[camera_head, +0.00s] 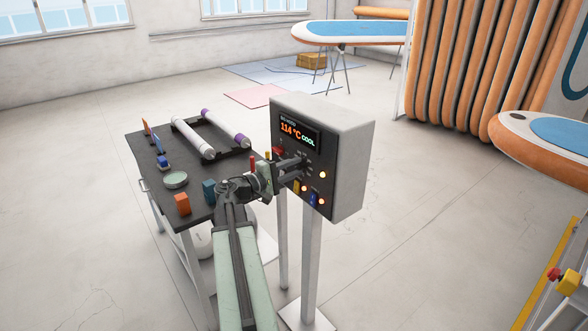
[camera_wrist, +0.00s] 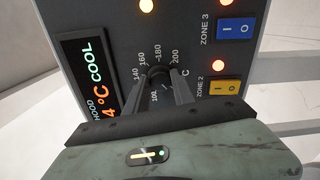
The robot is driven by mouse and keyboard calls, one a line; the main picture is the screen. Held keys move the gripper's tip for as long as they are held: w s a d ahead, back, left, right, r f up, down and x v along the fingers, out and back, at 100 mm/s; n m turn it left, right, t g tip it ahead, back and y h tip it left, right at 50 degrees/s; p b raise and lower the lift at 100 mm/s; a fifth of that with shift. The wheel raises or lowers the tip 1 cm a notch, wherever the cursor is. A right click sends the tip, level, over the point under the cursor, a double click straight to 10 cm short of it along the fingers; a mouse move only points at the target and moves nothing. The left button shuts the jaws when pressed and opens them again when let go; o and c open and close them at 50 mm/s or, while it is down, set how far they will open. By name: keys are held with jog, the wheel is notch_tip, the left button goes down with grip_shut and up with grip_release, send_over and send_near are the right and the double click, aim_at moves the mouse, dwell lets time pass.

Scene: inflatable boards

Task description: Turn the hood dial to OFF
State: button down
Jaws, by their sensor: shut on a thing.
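The hood dial (camera_wrist: 158,71) is a dark round knob on the grey control box (camera_head: 347,150), with a printed scale that shows 100 and 140 to 200 °C. My gripper (camera_head: 300,163) reaches the box's front face from the left. In the wrist view my gripper's two dark fingers (camera_wrist: 164,88) are shut on the dial, one on each side. Fingers and body hide part of the dial and scale; I see no OFF mark and cannot tell where the dial points. The hood display (camera_head: 298,133) reads 114 °C and COOL.
A yellow zone 2 switch (camera_wrist: 226,87) and a blue zone 3 switch (camera_wrist: 236,31) sit beside the dial, with lit lamps near them. A dark worktable (camera_head: 185,188) with two rollers and small items stands left of the box.

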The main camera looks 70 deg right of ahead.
dwell(0.4)
jog(key=c, duration=1.1)
grip_release()
jog(key=v, duration=0.8)
